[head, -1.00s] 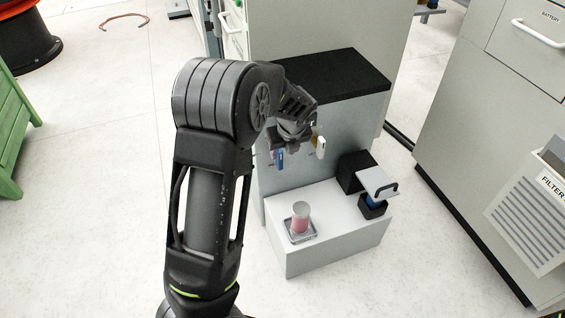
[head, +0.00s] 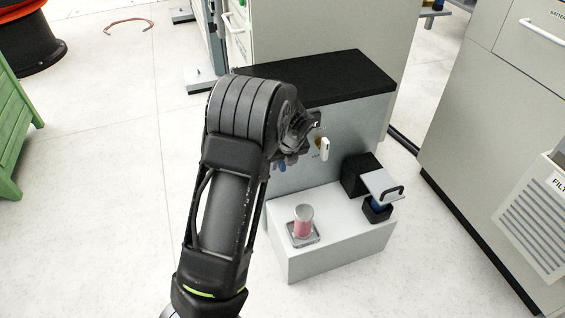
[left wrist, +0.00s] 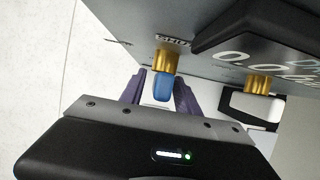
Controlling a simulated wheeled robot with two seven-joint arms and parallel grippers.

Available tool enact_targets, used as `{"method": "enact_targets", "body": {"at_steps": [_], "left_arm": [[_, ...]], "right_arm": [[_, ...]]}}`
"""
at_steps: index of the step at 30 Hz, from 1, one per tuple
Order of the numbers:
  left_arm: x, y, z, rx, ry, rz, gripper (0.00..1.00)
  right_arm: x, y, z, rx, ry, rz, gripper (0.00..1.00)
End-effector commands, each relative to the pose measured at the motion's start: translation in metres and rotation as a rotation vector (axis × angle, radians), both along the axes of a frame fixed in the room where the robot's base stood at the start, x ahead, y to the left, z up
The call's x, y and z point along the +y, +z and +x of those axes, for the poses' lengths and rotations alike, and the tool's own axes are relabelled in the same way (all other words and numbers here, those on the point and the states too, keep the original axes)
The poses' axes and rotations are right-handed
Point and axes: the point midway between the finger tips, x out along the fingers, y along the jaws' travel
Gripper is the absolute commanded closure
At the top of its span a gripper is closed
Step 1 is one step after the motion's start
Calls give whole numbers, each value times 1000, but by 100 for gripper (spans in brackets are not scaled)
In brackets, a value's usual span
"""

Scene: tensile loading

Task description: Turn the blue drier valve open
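The blue drier valve handle (left wrist: 162,87) hangs from a brass stem on the grey panel in the left wrist view. My left gripper (left wrist: 160,79) is open, with one dark finger on each side of the blue handle. Small gaps show between the fingers and the handle. In the head view my left gripper (head: 281,161) is at the front panel of the grey unit, and the blue handle there is mostly hidden by it. My right gripper is in neither view.
A white valve handle (head: 324,148) on a brass stem is just right of my gripper. Below are a white ledge (head: 340,238), a pink cylinder (head: 303,221) on a small tray, and a black block (head: 358,176) with a hinged lid. A grey cabinet (head: 475,120) stands right.

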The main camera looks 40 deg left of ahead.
Motion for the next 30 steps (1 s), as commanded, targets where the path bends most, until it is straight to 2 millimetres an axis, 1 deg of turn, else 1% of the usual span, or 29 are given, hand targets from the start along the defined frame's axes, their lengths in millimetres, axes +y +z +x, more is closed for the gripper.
{"method": "enact_targets", "body": {"at_steps": [1, 12, 15, 30], "left_arm": [[0, 0, 0, 0, 0, 0, 63], [0, 0, 0, 0, 0, 0, 94], [0, 0, 0, 0, 0, 0, 100], [0, 0, 0, -9, 1, -7, 100]], "right_arm": [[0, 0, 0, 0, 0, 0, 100], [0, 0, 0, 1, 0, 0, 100], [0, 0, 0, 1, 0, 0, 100], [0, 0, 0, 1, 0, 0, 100]]}}
